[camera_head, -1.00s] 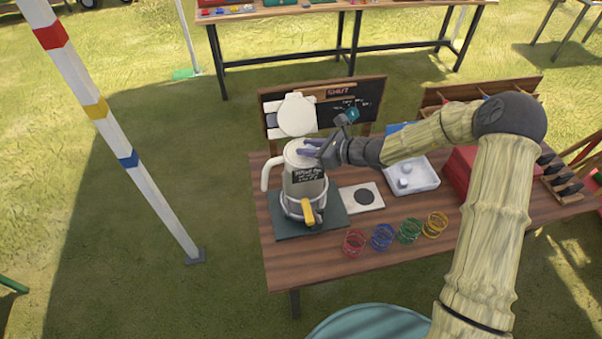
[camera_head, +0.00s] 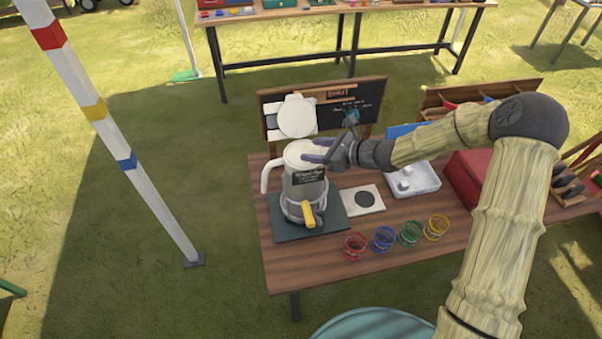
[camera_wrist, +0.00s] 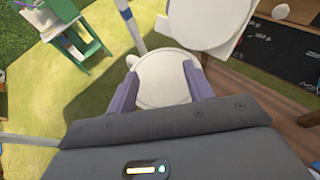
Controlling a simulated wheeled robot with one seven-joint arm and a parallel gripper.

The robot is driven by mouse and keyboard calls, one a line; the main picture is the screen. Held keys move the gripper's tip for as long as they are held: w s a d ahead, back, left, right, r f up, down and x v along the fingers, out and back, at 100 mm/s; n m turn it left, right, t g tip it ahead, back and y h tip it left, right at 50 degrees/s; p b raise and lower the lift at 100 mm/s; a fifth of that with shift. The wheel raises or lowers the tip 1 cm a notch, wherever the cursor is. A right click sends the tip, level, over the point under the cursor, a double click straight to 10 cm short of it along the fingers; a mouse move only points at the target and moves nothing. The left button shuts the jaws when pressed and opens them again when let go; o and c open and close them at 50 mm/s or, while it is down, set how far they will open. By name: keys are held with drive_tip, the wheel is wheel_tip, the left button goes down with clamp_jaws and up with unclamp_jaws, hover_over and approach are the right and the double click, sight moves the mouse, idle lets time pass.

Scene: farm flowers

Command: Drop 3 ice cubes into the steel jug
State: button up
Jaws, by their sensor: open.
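The steel jug (camera_head: 305,187) stands upright at the left of the table, with a white handle on its left, a dark label and a yellow part low at its front. Its white round top (camera_wrist: 162,80) lies between and beyond my fingers in the wrist view. My gripper (camera_head: 316,150) is open over the right side of the jug's top, with no cube visible between the fingers. White ice cubes (camera_head: 404,185) lie in a white tray (camera_head: 427,187) right of the jug. The inside of the jug cannot be made out.
A white round lid (camera_head: 297,116) stands up behind the jug, before a chalkboard (camera_head: 358,107). A white pad with a dark disc (camera_head: 364,199) lies between jug and tray. Several coloured wire rings (camera_head: 384,239) line the front. A red box (camera_head: 466,178) is at the right.

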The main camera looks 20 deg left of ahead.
drive_tip(key=b+v, duration=0.3)
drive_tip(key=v, duration=1.2)
drive_tip(key=shift+w+d, duration=0.25)
drive_tip(key=shift+w, duration=0.05)
drive_tip(key=shift+f, duration=0.1)
drive_tip(key=s+d+f+n+h, duration=0.3)
drive_tip(key=s+d+n+h, duration=1)
drive_tip(key=s+d+n, duration=0.4)
drive_tip(key=s+n, duration=0.1)
drive_tip(key=n, duration=0.2)
drive_tip(key=shift+d+b, duration=0.35)
drive_tip(key=shift+d, duration=0.05)
drive_tip(key=shift+w, duration=0.1)
idle(0.9)
